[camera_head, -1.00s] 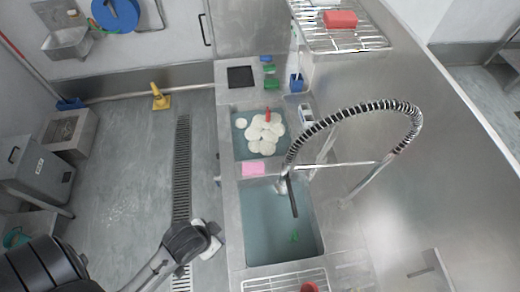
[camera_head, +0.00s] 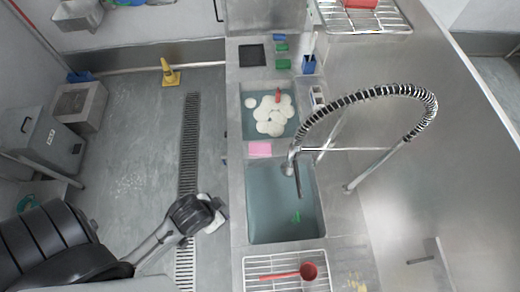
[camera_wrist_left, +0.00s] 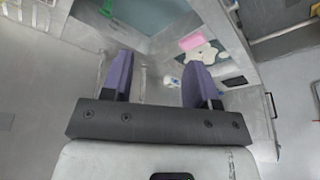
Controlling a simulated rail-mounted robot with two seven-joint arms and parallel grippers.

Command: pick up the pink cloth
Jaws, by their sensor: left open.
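The pink cloth (camera_head: 260,148) lies flat on the metal strip between the two sink basins in the head view. It also shows in the left wrist view (camera_wrist_left: 191,41), beyond the right finger. My left gripper (camera_head: 218,213) is over the floor drain side, left of the counter and nearer than the cloth, apart from it. In the left wrist view its two purple fingers (camera_wrist_left: 159,82) are spread with nothing between them. My right gripper is not in view.
The far basin holds white plates (camera_head: 270,115); the near basin (camera_head: 283,225) holds water and a green item. A hose faucet (camera_head: 370,93) arches over the basins' right side. A wire rack (camera_head: 252,285) holds a red ladle (camera_head: 308,271). The floor left of the counter is mostly clear.

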